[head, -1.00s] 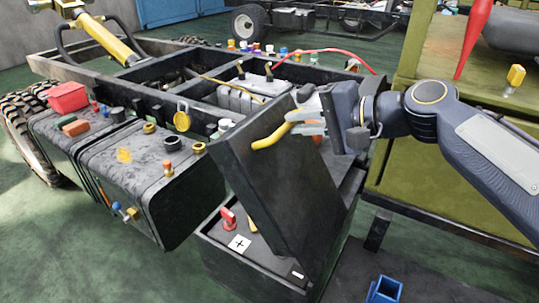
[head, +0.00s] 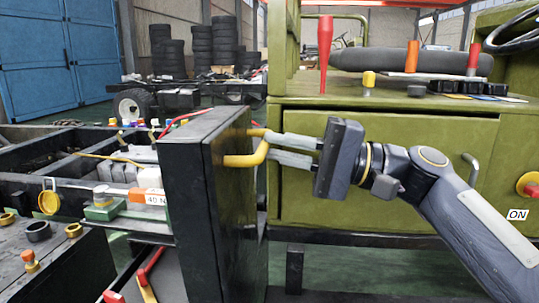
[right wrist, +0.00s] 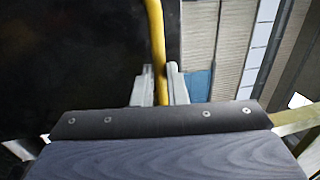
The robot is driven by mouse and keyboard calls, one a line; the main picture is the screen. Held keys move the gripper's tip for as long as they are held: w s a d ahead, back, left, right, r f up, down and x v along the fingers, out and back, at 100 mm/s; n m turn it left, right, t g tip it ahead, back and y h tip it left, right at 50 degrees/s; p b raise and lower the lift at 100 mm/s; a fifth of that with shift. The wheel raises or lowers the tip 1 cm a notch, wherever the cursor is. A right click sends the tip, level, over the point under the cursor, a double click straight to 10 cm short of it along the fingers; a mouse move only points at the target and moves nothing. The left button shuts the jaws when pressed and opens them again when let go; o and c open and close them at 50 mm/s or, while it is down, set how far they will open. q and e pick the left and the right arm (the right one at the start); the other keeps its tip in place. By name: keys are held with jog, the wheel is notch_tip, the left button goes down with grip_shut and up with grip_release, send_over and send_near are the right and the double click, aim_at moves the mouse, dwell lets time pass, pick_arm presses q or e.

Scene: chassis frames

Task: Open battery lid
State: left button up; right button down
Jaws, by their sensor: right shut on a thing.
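The black battery lid (head: 212,225) stands raised, nearly upright, left of centre in the head view. A yellow handle (head: 243,160) sticks out from its right side. My right gripper (head: 268,148) is shut on this handle, coming from the right. In the right wrist view the yellow handle (right wrist: 155,45) runs between the two grey fingers (right wrist: 157,90), with the dark lid (right wrist: 70,60) behind. Part of the open battery box (head: 175,272) shows low on the left of the lid, with a red part (head: 148,266) in it. The lid hides the rest. My left gripper is not in view.
The chassis frame with loose parts lies left.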

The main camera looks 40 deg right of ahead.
jog(key=shift+d, duration=0.1)
jog(key=c, duration=1.5)
grip_release()
jog(key=shift+o, duration=0.2)
jog(key=p+v, duration=0.2)
jog(key=v, duration=0.5)
jog(key=shift+s+d, duration=0.2)
jog(key=shift+s, duration=0.15)
jog(key=shift+f, duration=0.1)
